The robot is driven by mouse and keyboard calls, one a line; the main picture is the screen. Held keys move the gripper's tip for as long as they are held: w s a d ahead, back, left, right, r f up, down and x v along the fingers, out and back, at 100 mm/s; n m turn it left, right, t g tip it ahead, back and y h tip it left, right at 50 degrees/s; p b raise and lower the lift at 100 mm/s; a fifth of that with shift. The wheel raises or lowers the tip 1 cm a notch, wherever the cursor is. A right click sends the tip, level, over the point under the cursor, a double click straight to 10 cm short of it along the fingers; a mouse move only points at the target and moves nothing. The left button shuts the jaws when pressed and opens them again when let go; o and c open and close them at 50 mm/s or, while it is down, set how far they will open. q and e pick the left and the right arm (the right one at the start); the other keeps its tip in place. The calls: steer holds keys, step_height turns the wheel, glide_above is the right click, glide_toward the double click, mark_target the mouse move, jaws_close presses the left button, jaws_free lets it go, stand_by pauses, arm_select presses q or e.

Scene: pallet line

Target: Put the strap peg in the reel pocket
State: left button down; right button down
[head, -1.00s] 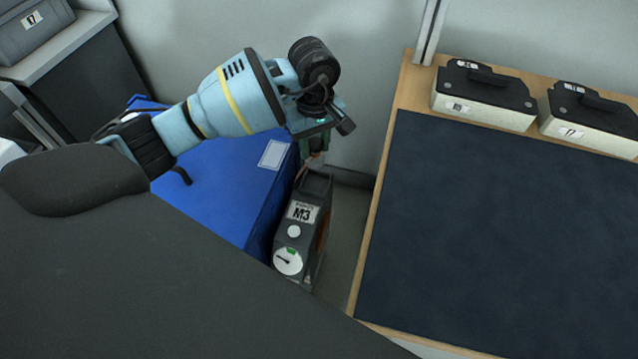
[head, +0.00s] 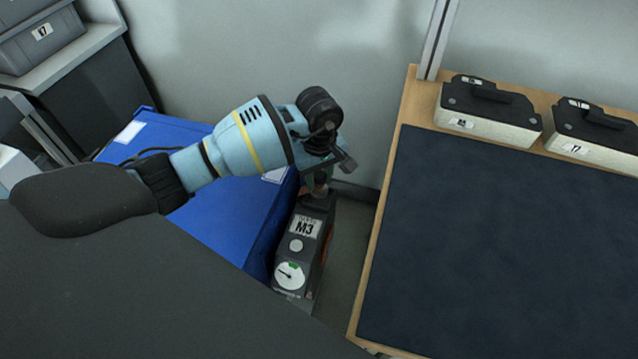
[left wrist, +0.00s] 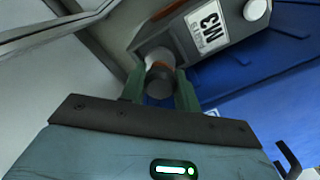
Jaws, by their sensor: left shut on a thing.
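The dark machine marked M3 (head: 305,228) stands between the blue box and the table, with a white label, a white button and a dial on it. My left gripper (head: 318,182) is over its far end. Its green fingers (left wrist: 160,88) are shut on the strap peg, a dark round piece with an orange-brown band (left wrist: 159,84). In the left wrist view the peg meets the end of the M3 machine (left wrist: 183,42). The reel pocket at that far end is hidden by the peg and fingers, so I cannot tell how deep the peg sits. My right gripper is out of view.
A blue box (head: 225,215) stands close on the left of the machine. A wooden table with a dark mat (head: 500,250) is on the right, bearing two black-topped cases (head: 488,112) at the back. A narrow strip of floor is free beside the machine.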

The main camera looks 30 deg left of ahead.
mark_target(319, 189)
arm_select(q)
steer(key=shift+f, duration=1.45)
steer(key=shift+f, duration=0.2)
steer(key=c, duration=1)
jaws_free()
steer(key=shift+c, duration=0.2)
steer(key=shift+r, duration=0.1)
step_height(319, 189, up, 12)
steer(key=shift+r, duration=0.1)
